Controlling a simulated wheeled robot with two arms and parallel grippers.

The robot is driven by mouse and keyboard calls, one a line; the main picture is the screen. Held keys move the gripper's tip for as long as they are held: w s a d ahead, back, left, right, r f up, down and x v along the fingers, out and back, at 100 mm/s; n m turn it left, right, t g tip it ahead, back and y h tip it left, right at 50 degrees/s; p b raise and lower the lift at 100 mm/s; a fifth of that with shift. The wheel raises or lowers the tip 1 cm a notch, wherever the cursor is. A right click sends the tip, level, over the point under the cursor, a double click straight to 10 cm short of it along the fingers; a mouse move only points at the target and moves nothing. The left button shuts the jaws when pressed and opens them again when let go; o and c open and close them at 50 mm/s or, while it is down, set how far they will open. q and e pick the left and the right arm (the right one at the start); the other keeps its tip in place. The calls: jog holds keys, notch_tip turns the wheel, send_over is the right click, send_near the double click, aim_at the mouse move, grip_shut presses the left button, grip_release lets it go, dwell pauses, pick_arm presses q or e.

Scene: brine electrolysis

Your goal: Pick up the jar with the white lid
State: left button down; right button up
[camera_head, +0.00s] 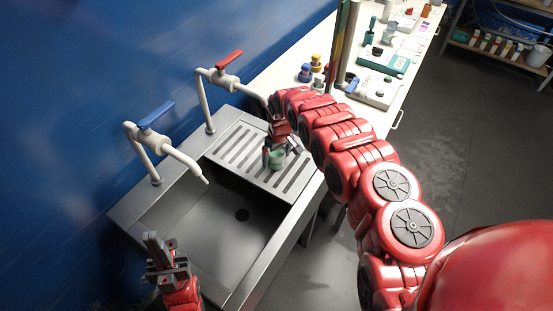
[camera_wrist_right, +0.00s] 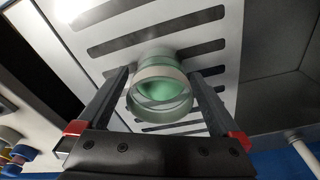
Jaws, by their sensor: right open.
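A greenish glass jar (camera_head: 276,160) stands on the slotted drainboard beside the sink. In the right wrist view this jar (camera_wrist_right: 160,92) shows a clear round rim and green inside; I see no white lid on it. My right gripper (camera_head: 283,146) is open, with its fingers on either side of the jar. In the right wrist view, the fingers of the right gripper (camera_wrist_right: 160,100) show dark gaps near the jar, and contact is unclear. My left gripper (camera_head: 155,246) is at the sink's near left corner, apart from the jar; its finger gap is unclear.
The steel sink basin (camera_head: 222,222) is empty. A red-handled tap (camera_head: 225,78) and a blue-handled tap (camera_head: 155,128) rise along the blue wall. A white bench (camera_head: 276,83) with bottles and devices lies beyond. A shelf (camera_head: 500,50) holds several small containers.

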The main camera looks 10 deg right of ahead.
jog(key=shift+c, duration=0.3)
grip_shut()
jog(key=shift+r, duration=0.2)
